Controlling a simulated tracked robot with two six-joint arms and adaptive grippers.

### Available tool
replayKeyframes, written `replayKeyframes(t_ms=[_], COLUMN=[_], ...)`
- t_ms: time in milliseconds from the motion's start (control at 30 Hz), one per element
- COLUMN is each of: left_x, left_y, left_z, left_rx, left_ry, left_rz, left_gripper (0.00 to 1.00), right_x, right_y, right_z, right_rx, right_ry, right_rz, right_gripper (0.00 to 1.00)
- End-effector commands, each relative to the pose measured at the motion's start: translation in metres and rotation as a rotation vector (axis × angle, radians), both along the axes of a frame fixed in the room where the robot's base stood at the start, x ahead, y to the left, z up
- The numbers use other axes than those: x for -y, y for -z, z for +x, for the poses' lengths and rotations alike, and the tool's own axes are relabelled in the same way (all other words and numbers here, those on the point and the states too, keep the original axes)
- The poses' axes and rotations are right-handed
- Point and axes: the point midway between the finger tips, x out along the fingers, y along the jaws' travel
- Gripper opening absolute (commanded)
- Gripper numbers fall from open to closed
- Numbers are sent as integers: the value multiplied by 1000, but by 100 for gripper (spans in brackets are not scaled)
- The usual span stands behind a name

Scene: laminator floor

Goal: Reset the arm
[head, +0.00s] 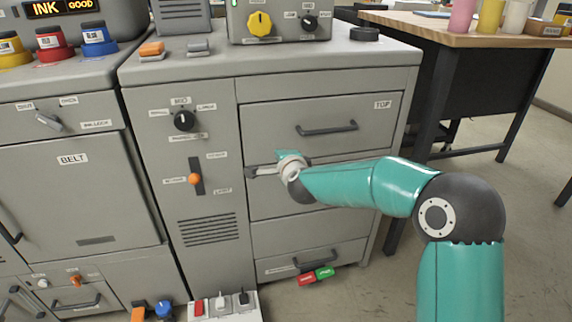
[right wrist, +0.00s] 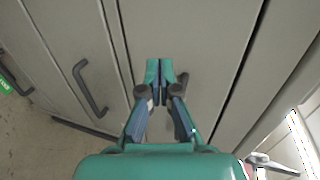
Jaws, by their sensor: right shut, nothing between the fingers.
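My right arm comes in from the right in the head view. Its gripper (head: 264,171) is in front of the middle drawer (head: 275,205), close to the cabinet's front. In the right wrist view the gripper (right wrist: 160,72) has its fingertips together with nothing between them. A dark handle shows partly behind one finger; whether they touch I cannot tell. My left gripper is not in view.
The top drawer (head: 330,115) and bottom drawer (head: 290,262) appear shut. A red and green button piece (head: 316,276) is by the bottom drawer. A wooden table (head: 470,30) with cups stands at the right. The floor (head: 530,210) at the right is clear.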

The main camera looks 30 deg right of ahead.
Motion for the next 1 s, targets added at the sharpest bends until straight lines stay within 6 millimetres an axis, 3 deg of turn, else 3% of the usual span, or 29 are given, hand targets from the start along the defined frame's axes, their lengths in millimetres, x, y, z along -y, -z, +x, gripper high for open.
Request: replayKeyframes(t_ms=[200,433,567,667,767,867,1000], left_x=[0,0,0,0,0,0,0], left_y=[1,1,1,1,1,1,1], left_z=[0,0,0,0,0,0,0], left_rx=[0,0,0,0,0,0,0], left_ry=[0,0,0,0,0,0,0], left_rz=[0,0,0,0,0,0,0], left_gripper=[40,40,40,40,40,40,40], right_x=[-6,-6,-3,-5,-15,-32,-63], right_y=[-10,-11,11,52,112,181,270], right_z=[-28,-35,-34,-35,-47,-71,-124], right_rx=[1,-1,-38,-108,-219,-357,-558], right_ry=[0,3,8,3,-34,-106,-277], right_rz=[1,0,1,1,-12,-42,-120], right_gripper=[0,0,0,0,0,0,0])
